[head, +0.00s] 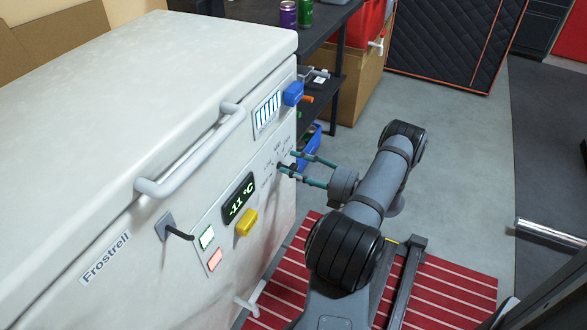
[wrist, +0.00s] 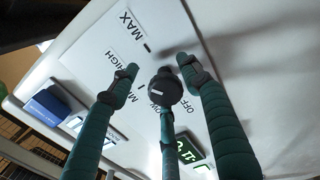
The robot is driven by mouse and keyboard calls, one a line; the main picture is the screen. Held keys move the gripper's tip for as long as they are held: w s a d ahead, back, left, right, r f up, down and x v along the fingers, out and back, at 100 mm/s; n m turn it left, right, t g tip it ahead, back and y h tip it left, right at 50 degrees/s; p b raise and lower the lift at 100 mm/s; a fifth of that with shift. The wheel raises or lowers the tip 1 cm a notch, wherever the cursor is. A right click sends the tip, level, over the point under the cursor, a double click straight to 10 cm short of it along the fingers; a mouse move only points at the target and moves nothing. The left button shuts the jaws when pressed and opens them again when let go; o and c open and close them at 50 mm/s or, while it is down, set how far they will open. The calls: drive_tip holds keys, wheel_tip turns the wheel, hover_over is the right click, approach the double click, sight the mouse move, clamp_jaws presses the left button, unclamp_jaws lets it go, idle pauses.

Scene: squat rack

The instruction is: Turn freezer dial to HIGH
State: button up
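The freezer (head: 150,75) is a white chest with its lid shut. Its dial (wrist: 165,88) is a small round black knob with a pale mark, on a white panel lettered OFF, LOW, MID, HIGH and MAX, some letters covered. The mark seems to face the partly hidden LOW/MID side; I cannot tell exactly. In the head view my fingertips largely hide the dial. My gripper (wrist: 157,75) has teal fingers spread around the dial, with gaps at the left and right fingertips. A third finger comes up from below close to the knob; I cannot tell whether it touches.
The freezer front also carries a temperature display (head: 239,198) reading -11 °C, a yellow block (head: 246,222), a blue block (head: 293,93), a black lever (head: 170,228) and a lid handle (head: 192,155). A dark shelf (head: 340,28) stands behind. Grey floor (head: 460,140) is open at right.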

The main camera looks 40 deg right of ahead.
drive_tip(key=shift+o, duration=0.4)
drive_tip(key=shift+a, duration=0.15)
drive_tip(key=v, duration=1.2)
